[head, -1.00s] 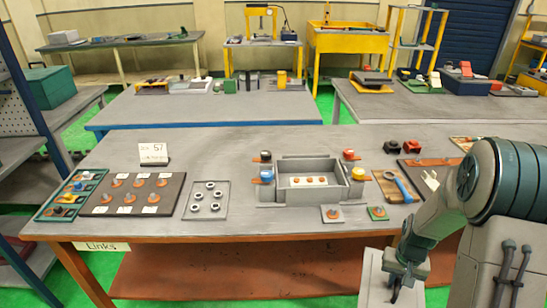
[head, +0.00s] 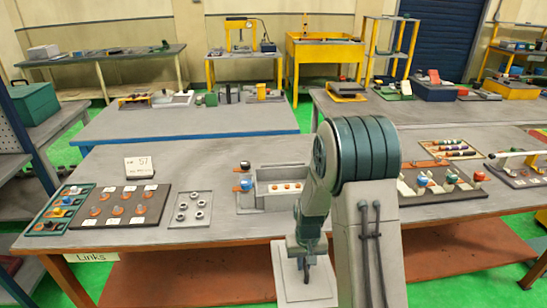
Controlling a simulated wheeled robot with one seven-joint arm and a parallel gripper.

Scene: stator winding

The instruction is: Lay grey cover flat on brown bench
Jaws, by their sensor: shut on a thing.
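The grey cover (head: 284,288) is a pale, roughly square plate with a small post near its middle. My gripper (head: 306,276) points down and is shut on the cover at that post. In the picture they are in front of the bench's front edge, over the reddish-brown lower level. The bench (head: 150,241) has a worn grey top and a brown front edge. I cannot tell the height of the cover from this view. My arm hides part of the bench middle.
An open grey box (head: 270,202) with orange-ringed parts stands behind my arm, its right side hidden. To its left are a plate of nuts (head: 194,210), a dark board (head: 122,204) and a green tray (head: 62,210). Fixtures (head: 440,182) stand at right. The front left strip is clear.

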